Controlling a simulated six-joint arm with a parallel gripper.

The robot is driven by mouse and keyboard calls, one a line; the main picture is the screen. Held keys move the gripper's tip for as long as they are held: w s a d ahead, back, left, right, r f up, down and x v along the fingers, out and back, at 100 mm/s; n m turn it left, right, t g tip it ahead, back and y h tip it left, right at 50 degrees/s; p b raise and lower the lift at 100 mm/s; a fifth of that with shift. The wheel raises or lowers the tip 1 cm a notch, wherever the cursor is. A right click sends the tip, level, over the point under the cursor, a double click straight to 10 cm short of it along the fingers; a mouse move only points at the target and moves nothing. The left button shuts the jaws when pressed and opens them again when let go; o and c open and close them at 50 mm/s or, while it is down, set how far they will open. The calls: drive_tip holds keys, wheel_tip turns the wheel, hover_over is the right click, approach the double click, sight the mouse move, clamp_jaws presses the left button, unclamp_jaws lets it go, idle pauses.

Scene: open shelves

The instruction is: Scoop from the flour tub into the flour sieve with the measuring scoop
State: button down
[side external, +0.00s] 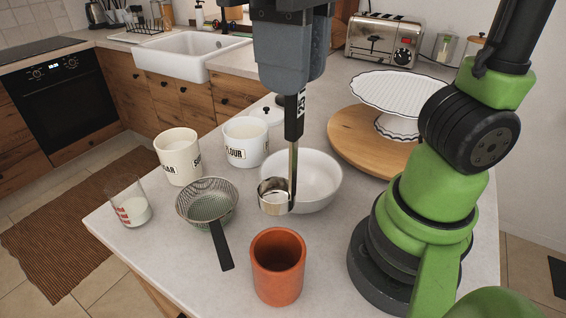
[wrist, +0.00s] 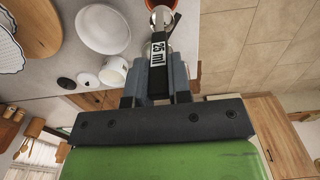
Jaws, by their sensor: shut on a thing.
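My gripper (side external: 294,90) is shut on the black handle of the measuring scoop (side external: 275,198), which hangs upright with its metal cup low. The handle, marked 25 ml, also shows in the wrist view (wrist: 159,52). The cup appears in front of the white bowl, right of the sieve; whether it holds flour is unclear. The flour tub (side external: 240,152), white and labelled FLOUR, stands open behind the sieve; a white tub in the wrist view (wrist: 113,71) appears to be it. The flour sieve (side external: 207,203) is a mesh bowl whose dark handle points toward the front.
A SUGAR tub (side external: 178,158), a glass beaker (side external: 131,205), a terracotta pot (side external: 278,266) and a white bowl (side external: 318,180) crowd around. A cake stand (side external: 400,92) is on a wooden board (side external: 355,140) behind right.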

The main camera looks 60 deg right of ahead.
idle(0.4)
drive_tip(key=w+d+f+h, duration=0.1)
drive_tip(key=w+d, duration=0.6)
drive_tip(key=w, duration=0.3)
drive_tip(key=w+d+f, duration=0.1)
drive_tip(key=w+d, duration=0.6)
drive_tip(key=w, duration=0.4)
drive_tip(key=w+d+f, duration=0.3)
drive_tip(key=d, duration=0.6)
wheel_tip(320, 180, down, 10)
drive_tip(key=t, duration=0.1)
drive_tip(key=shift+f+h, duration=0.2)
drive_tip(key=shift+h, duration=0.1)
